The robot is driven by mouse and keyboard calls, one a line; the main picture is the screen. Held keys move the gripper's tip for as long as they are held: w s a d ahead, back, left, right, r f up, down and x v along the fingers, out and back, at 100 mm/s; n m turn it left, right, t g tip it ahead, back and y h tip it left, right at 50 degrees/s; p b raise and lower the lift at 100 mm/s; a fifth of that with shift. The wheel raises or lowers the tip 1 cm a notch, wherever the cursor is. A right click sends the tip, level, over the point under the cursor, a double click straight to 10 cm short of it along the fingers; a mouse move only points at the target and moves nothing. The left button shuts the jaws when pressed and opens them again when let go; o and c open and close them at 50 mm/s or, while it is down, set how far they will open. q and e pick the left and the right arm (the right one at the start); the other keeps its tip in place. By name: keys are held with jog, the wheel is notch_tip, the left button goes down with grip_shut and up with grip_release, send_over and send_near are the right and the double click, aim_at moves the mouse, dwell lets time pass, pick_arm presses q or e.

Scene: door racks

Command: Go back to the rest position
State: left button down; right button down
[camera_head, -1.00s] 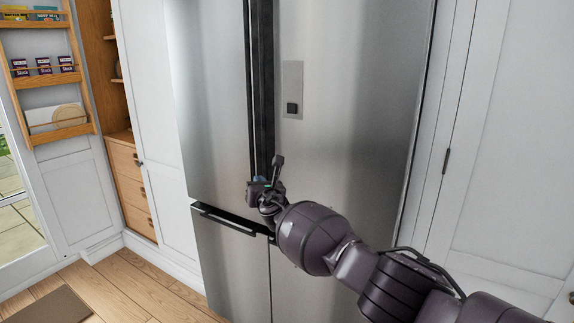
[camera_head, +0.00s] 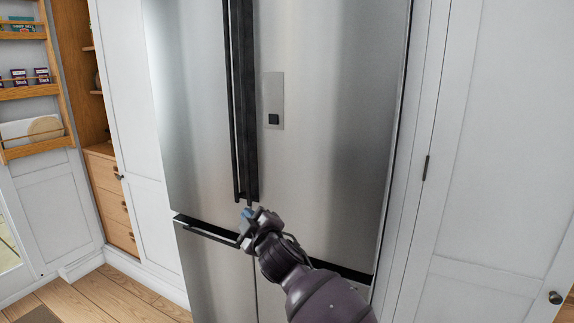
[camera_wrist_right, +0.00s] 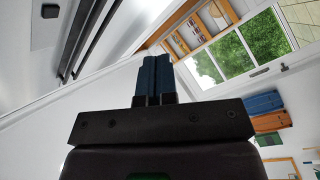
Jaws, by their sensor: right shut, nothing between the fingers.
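My right gripper (camera_head: 247,212) is in front of the steel fridge (camera_head: 320,150), just below the lower ends of the long dark door handles (camera_head: 243,110). In the right wrist view its blue fingers (camera_wrist_right: 154,78) are together with nothing between them. My right arm comes in from the bottom of the head view. The fridge's upper doors look closed. Whether the gripper touches the fridge cannot be told. My left gripper is in neither view.
White cabinet doors (camera_head: 490,150) stand to the right of the fridge. On the left are wooden drawers (camera_head: 110,200) and a door rack (camera_head: 30,92) with small boxes. Wooden floor (camera_head: 110,295) shows at the lower left. The wrist view shows a window (camera_wrist_right: 240,50).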

jog(key=s+d+f+m+h, duration=0.3)
jog(key=s+d+f+m, duration=0.3)
jog(key=s+d+f, duration=0.45)
jog(key=s+d+f+m+h, duration=0.3)
jog(key=s+d+f+m, duration=0.35)
jog(key=d, duration=0.65)
jog(key=s+d+f+m+g+h, duration=0.1)
jog(key=s+d+f, duration=0.3)
jog(key=s, duration=0.4)
jog(key=s+d+f+m+g+h, duration=0.1)
jog(key=s+d+f+g, duration=0.1)
jog(key=s+d+f, duration=0.2)
jog(key=s+d+f+m+g+h, duration=0.1)
jog(key=s+d+f, duration=0.4)
jog(key=s, duration=0.8)
notch_tip(320, 180, down, 3)
jog(key=shift+f+g, duration=0.15)
jog(key=shift+g, duration=0.45)
